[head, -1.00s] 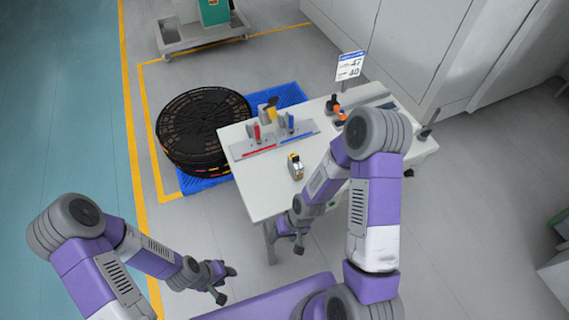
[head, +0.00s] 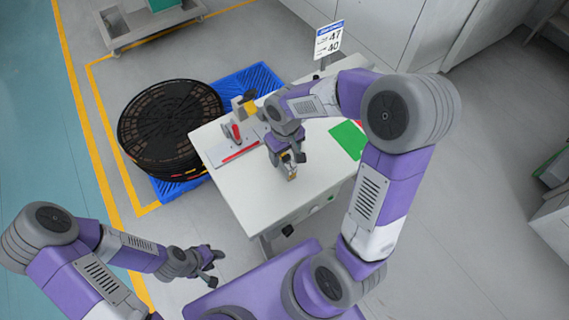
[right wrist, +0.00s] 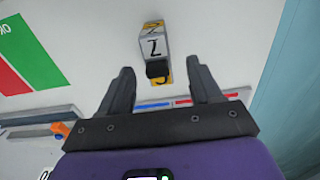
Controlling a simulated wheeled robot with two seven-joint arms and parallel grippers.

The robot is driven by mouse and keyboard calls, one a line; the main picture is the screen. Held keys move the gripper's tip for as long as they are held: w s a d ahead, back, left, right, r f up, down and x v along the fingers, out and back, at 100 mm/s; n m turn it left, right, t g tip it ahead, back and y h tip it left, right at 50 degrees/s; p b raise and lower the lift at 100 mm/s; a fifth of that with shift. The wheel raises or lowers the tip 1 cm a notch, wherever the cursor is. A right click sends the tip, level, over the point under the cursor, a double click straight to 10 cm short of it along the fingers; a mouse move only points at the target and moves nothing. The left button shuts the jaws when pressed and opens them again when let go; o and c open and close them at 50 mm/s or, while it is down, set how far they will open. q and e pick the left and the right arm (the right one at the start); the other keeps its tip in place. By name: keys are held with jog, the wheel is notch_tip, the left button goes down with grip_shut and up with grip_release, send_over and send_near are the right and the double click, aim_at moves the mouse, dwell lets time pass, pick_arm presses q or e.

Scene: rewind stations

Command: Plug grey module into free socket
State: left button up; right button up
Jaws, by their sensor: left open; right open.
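A small block with yellow sides, a pale face marked Z and a black knob (right wrist: 153,42) stands on the white table; it is the likely grey module, though its colour reads mixed. In the head view it (head: 291,174) shows just below my right gripper (head: 287,160). In the right wrist view the open fingers of my right gripper (right wrist: 163,82) are on either side of the block's near end, with gaps, not closed on it. My left gripper (head: 212,263) is open and empty, off the table's front left. I cannot make out a free socket.
A rail with red and blue strips (right wrist: 185,101) lies on the table (head: 262,205); a red handle (head: 235,132) stands there. A green panel (head: 348,139) lies to the right. Black reels (head: 172,125) on a blue pallet (head: 252,84) stand left. My right arm hides the table's back.

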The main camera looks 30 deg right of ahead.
aim_at(286, 162)
notch_tip(286, 162, down, 5)
jog(key=shift+s+d+r+b, duration=0.1)
jog(key=shift+r+b, duration=0.1)
jog(key=shift+b, duration=0.45)
jog(key=shift+c, duration=0.2)
grip_shut()
